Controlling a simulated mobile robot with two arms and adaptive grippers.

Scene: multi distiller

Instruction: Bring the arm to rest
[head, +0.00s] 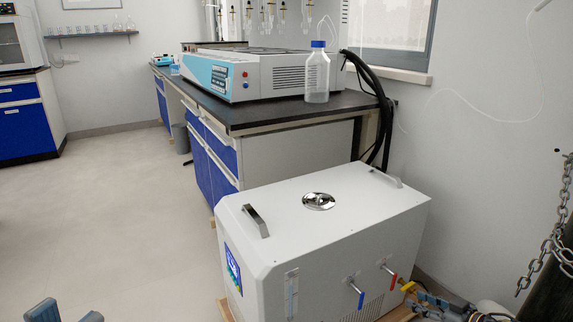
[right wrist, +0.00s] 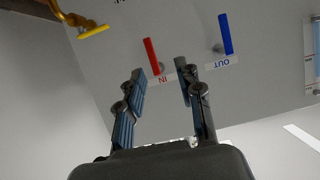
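My right gripper (head: 428,298) is at the lower right of the head view, beside the valves on the white chiller box (head: 325,215). In the right wrist view it (right wrist: 162,78) has its fingers apart with nothing between them. The red valve handle (right wrist: 151,56) marked IN is just beyond the fingertips, apart from or near them; contact is unclear. The blue handle (right wrist: 225,34) marked OUT is to its right. My left gripper (head: 66,313) shows only two blue-grey fingertips, apart, at the bottom left edge of the head view.
A yellow handle (right wrist: 94,32) on a brass fitting is near the right gripper. A chain (head: 548,245) and dark cylinder (head: 553,292) stand at the far right. Behind the chiller is a bench (head: 285,113) with a distiller (head: 260,75) and blue-capped bottle (head: 317,80). The floor at left is clear.

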